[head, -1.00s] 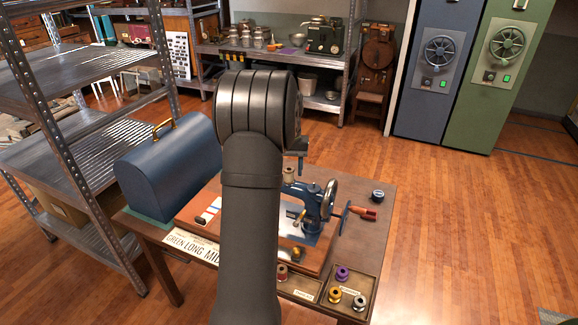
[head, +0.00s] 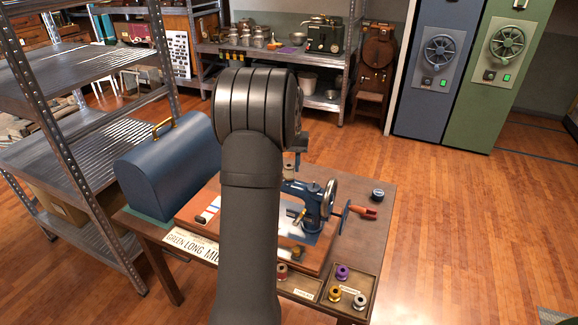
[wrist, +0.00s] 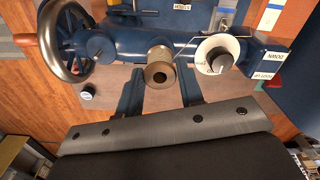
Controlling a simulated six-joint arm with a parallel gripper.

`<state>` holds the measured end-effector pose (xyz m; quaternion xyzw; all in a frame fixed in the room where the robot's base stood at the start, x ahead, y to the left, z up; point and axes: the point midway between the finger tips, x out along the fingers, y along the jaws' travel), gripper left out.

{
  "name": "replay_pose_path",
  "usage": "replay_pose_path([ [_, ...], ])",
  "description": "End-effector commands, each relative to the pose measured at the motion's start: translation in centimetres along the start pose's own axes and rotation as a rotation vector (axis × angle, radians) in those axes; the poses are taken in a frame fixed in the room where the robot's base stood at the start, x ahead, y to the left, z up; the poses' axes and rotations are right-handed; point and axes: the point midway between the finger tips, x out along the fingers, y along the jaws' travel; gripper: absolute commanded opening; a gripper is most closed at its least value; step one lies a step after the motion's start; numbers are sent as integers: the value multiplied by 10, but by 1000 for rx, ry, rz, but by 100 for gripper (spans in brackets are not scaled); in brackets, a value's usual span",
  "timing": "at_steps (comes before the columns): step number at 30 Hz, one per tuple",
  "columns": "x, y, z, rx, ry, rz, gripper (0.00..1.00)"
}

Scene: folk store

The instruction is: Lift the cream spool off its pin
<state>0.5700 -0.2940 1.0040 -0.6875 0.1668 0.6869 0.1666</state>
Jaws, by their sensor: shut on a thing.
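The cream spool (wrist: 158,55) shows in the wrist view with its brass-coloured, holed end toward the camera. It sits between the two blue-grey fingers of my gripper (wrist: 160,80), which is shut on it. In the head view my gripper (head: 300,158) is above the blue sewing machine (head: 318,200), mostly hidden behind my arm. A small part of the spool (head: 289,167) shows beside the arm there. The pin is hidden, so I cannot tell how far the spool is from it.
The handwheel (wrist: 66,40) and a white dial (wrist: 216,58) flank the spool. A blue domed case (head: 168,165) stands left on the table. A tray (head: 324,287) with several spools lies at the front right. A metal shelf (head: 75,140) is at the left.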

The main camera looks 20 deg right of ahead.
Motion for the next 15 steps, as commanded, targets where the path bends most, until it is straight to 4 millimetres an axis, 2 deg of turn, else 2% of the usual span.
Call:
replay_pose_path([
  [15, -32, 0, 0, 0, 0, 0, 24],
])
